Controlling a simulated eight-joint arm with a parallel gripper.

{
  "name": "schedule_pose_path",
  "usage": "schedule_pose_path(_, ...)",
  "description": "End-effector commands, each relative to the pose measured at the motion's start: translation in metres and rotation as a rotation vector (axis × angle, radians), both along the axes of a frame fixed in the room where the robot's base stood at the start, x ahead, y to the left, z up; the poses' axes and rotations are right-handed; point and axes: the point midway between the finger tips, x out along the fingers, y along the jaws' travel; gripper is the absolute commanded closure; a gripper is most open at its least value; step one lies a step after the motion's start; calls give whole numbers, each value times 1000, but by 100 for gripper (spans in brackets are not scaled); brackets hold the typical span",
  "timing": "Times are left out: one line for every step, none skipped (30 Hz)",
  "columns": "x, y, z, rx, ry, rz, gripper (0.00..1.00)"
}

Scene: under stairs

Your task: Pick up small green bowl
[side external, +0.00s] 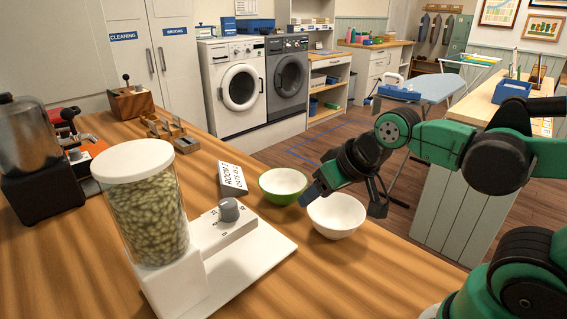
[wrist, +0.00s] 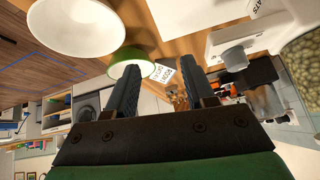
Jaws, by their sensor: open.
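The small green bowl (side external: 283,186), green outside and cream inside, stands upright on the wooden counter in the side view. A white bowl (side external: 337,214) stands just right of it, nearer the counter's right edge. My gripper (side external: 345,195) is above and beside the white bowl, to the right of the green bowl. In the wrist view my gripper (wrist: 159,88) is open and empty, with both fingers apart. The green bowl (wrist: 132,60) shows beyond the fingertips, near the left finger, and the white bowl (wrist: 77,25) is at the upper left.
A white dispenser with a clear jar of green beans (side external: 150,220) stands left of the bowls. A small sign (side external: 232,180) stands behind it, next to the green bowl. A coffee machine (side external: 65,140) and a wooden block (side external: 130,102) are further back left.

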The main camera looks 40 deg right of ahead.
Motion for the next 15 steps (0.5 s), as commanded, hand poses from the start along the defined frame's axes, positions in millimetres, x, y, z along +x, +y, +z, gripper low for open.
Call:
schedule_pose_path(8, -3, 1, 73, 2, -81, 52)
schedule_pose_path(13, -4, 1, 133, 3, -143, 52)
schedule_pose_path(21, -7, 1, 227, 6, -241, 52)
schedule_pose_path(28, -9, 0, 305, 9, -320, 52)
schedule_pose_path(36, -12, 0, 389, 12, -405, 52)
schedule_pose_path(46, -17, -2, 503, 17, -520, 52)
schedule_pose_path(53, -21, -3, 591, 22, -605, 52)
schedule_pose_path(61, -25, -5, 677, 28, -691, 52)
schedule_pose_path(70, -31, -8, 793, 36, -802, 52)
schedule_pose_path(77, -37, -10, 882, 44, -886, 52)
schedule_pose_path(84, -42, -13, 969, 52, -967, 52)
schedule_pose_path(93, -50, -17, 1088, 65, -1075, 52)
schedule_pose_path(99, -57, -20, 1178, 75, -1153, 52)
schedule_pose_path(104, -63, -24, 1267, 88, -1230, 52)
schedule_pose_path(111, -73, -29, 1390, 108, -1331, 52)
